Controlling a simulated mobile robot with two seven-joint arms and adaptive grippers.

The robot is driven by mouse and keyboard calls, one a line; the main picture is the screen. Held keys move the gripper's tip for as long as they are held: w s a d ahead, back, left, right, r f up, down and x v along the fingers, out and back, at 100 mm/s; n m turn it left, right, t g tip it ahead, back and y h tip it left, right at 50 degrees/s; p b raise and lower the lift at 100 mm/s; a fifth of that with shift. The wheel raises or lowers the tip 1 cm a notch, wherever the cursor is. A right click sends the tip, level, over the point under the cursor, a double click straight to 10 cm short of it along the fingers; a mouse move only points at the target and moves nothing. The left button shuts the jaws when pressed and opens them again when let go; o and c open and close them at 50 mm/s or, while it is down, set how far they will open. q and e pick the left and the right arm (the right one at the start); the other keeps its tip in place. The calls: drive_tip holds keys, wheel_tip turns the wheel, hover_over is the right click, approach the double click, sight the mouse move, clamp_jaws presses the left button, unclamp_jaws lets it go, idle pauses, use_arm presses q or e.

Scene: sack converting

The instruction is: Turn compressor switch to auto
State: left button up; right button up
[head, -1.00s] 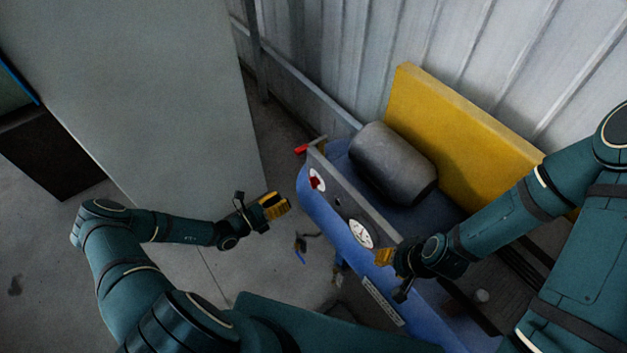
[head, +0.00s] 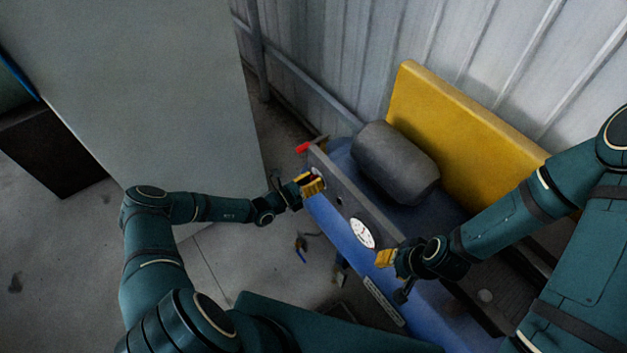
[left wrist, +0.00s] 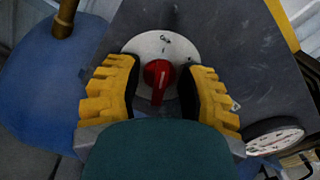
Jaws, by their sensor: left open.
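The compressor (head: 350,225) is a blue tank with a grey panel along its front. Its switch is a red knob (left wrist: 158,78) on a round white dial plate (left wrist: 150,50) with dark markings, seen in the left wrist view. My left gripper (head: 313,184) is at the panel's left end and covers the switch in the head view. In the left wrist view its yellow fingers (left wrist: 160,90) stand open, one on each side of the red knob, with gaps visible. My right gripper (head: 384,258) is near the panel beside the gauge; its opening is unclear.
A white round gauge (head: 362,233) sits on the panel, also at the right of the left wrist view (left wrist: 273,138). A grey cylinder (head: 396,162) and a yellow guard (head: 450,120) are behind. A red-handled part (head: 302,147) is close to my left gripper. A grey cabinet (head: 150,90) stands left.

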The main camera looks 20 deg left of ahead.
use_arm(q)
drive_tip(key=shift+o, duration=0.3)
clamp_jaws()
drive_tip(key=shift+r, duration=0.15)
drive_tip(key=shift+r+m+p, duration=0.15)
drive_tip(key=shift+m+p, duration=0.65)
drive_tip(key=shift+m, duration=0.3)
drive_tip(key=m+p, duration=0.2)
drive_tip(key=m, duration=0.2)
drive_tip(key=shift+d, duration=0.1)
drive_tip(key=m+p, duration=0.2)
drive_tip(key=m, duration=0.3)
drive_tip(key=shift+d+m+p, duration=0.1)
drive_tip(key=shift+m+p, duration=0.3)
